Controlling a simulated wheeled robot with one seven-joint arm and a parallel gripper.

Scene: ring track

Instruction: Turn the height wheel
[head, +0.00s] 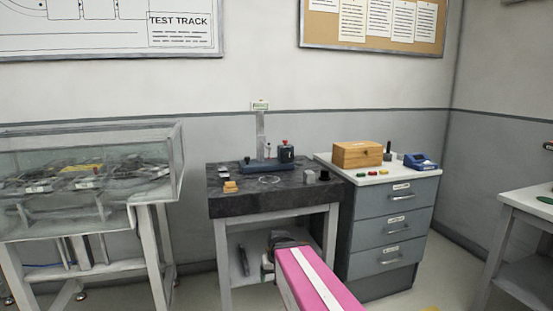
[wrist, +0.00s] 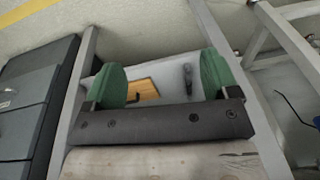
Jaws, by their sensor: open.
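A measuring stand with a pale upright column (head: 261,135) and a blue-grey base (head: 264,165) stands at the back of the dark stone-topped table (head: 265,202). A dark block with a red top (head: 286,152) sits at the base's right end. I cannot make out which part is the height wheel at this size. My gripper (wrist: 162,82) is open and empty, with two green finger pads apart in the wrist view. In the head view my pink arm reaches toward the table's front, its end below the tabletop. The stand is not in the wrist view.
Small blocks lie on the tabletop, including a yellow-orange one (head: 230,187) and a grey cylinder (head: 310,177). A grey drawer cabinet (head: 393,225) stands right, bearing a wooden box (head: 357,154). A glass case (head: 90,170) stands left. The lower shelf holds a wooden piece (wrist: 145,90) and a dark tool (wrist: 188,78).

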